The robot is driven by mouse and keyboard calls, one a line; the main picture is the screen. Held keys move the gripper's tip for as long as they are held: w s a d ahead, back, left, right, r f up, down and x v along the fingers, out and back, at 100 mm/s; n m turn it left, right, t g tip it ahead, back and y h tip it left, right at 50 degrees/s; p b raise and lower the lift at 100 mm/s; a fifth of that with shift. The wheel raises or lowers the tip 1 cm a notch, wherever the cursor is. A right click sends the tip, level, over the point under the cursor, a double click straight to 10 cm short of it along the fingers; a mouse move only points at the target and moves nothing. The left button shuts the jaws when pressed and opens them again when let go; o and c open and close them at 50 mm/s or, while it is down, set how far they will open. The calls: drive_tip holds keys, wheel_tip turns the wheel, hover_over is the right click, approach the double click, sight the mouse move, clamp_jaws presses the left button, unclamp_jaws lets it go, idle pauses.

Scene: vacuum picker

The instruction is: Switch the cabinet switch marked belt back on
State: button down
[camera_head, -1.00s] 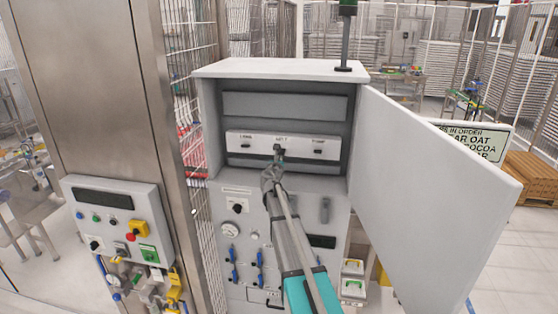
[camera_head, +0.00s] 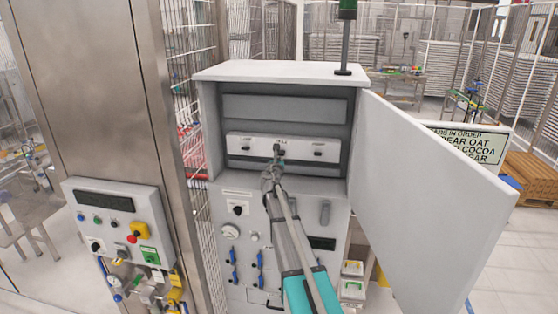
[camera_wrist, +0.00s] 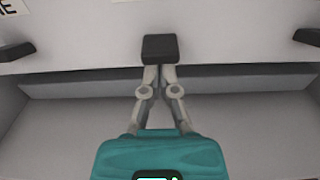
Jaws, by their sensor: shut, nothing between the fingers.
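The open cabinet (camera_head: 208,110) holds a white switch panel (camera_head: 236,140) with three dark switches in a row. The middle switch (camera_head: 279,147) sits under a small label that is too blurred to read surely now. In the wrist view it is a black block (camera_wrist: 160,48) on the white panel. My gripper (camera_head: 277,161) reaches into the cabinet from below. In the wrist view its fingertips (camera_wrist: 159,68) are together and empty, right at the lower edge of the middle switch. I cannot tell whether they touch it.
The left switch (camera_head: 246,148) and right switch (camera_head: 318,153) stand on either side, with clear room between. The cabinet door (camera_head: 430,190) stands wide open to the right. A control box (camera_head: 120,240) is on the steel column at left.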

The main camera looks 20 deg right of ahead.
drive_tip(key=shift+r, duration=0.4)
drive_tip(key=shift+s+a+f, duration=0.1)
drive_tip(key=shift+s+a, duration=0.05)
drive_tip(key=shift+s, duration=0.05)
drive_tip(key=v, duration=0.7)
idle(0.6)
